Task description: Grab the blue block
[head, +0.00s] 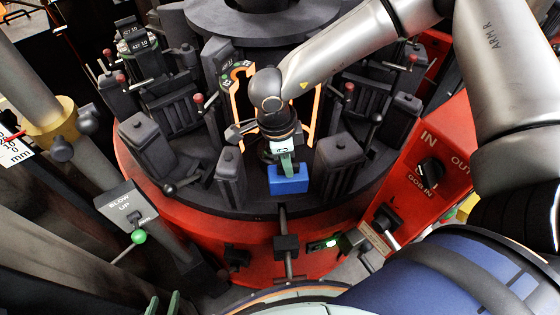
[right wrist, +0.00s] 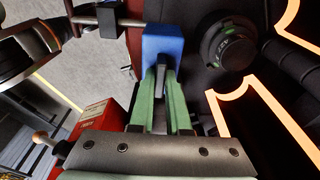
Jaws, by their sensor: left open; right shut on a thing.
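The blue block (head: 288,181) sits near the front edge of the dark round mould table (head: 240,205), in the middle of the head view. My right gripper (head: 287,165) reaches down to it from above, with its green fingers shut on the block. In the right wrist view the blue block (right wrist: 163,42) is at the tips of the green fingers (right wrist: 162,75). I cannot tell whether the block is clear of the table. My left gripper (head: 163,304) shows only as green fingertips at the bottom edge of the head view, apart and empty.
Dark mould posts stand on both sides of the block, one at left (head: 230,175) and one at right (head: 340,165). An orange-outlined frame (head: 243,75) stands behind.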

